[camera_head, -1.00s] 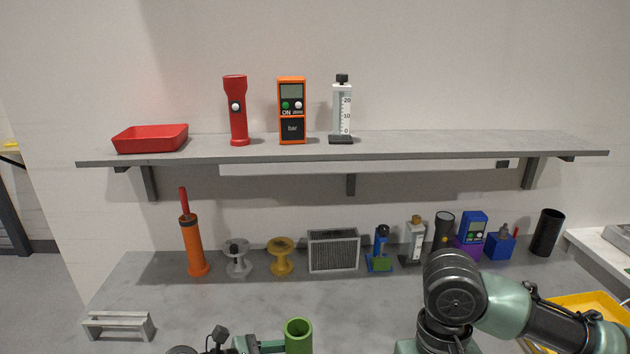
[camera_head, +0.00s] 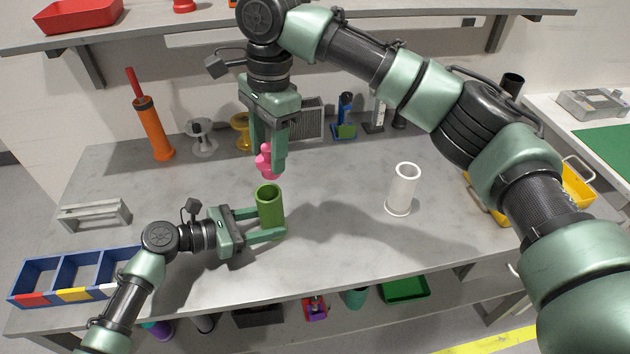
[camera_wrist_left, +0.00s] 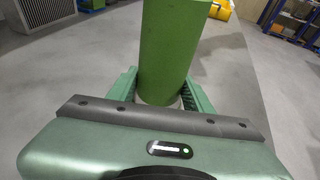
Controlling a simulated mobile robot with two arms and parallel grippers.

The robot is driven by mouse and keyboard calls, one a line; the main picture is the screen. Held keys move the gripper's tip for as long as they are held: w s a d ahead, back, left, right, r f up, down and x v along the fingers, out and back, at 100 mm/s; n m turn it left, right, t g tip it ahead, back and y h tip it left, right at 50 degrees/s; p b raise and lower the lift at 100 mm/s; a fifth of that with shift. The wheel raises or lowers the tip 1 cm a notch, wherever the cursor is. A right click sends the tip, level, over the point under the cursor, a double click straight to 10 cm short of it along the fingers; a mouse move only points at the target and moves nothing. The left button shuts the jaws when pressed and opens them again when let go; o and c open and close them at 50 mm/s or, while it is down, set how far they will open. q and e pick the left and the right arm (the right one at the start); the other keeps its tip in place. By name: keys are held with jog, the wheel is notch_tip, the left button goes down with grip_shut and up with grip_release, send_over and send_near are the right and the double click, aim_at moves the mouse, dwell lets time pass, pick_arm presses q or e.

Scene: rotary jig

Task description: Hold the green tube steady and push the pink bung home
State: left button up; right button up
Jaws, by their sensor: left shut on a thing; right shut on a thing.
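The green tube (camera_head: 269,208) stands upright on the grey bench in the head view, its open mouth facing up. My left gripper (camera_head: 272,225) is shut on the tube low down, with one finger on each side; the tube also fills the middle of the left wrist view (camera_wrist_left: 168,45). The pink bung (camera_head: 267,162) is held between the fingers of my right gripper (camera_head: 268,155), which points down from above. The bung is above the tube's mouth, and a small gap seems to show between them.
A white tube (camera_head: 402,188) stands on the bench to the right. A blue compartment tray (camera_head: 60,284) and a grey stand (camera_head: 95,214) are at left. An orange pump (camera_head: 153,130) and spools stand along the back, under the shelf (camera_head: 170,22). The front middle is clear.

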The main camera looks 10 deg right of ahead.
aim_at(263, 158)
jog(key=shift+w+a+r+m, duration=0.4)
jog(key=shift+a+r+m, duration=0.15)
jog(key=shift+a, duration=0.2)
jog(key=shift+f, duration=2.9)
jog(key=shift+f, duration=2)
jog(key=o, duration=1.4)
jog(key=shift+o, duration=0.3)
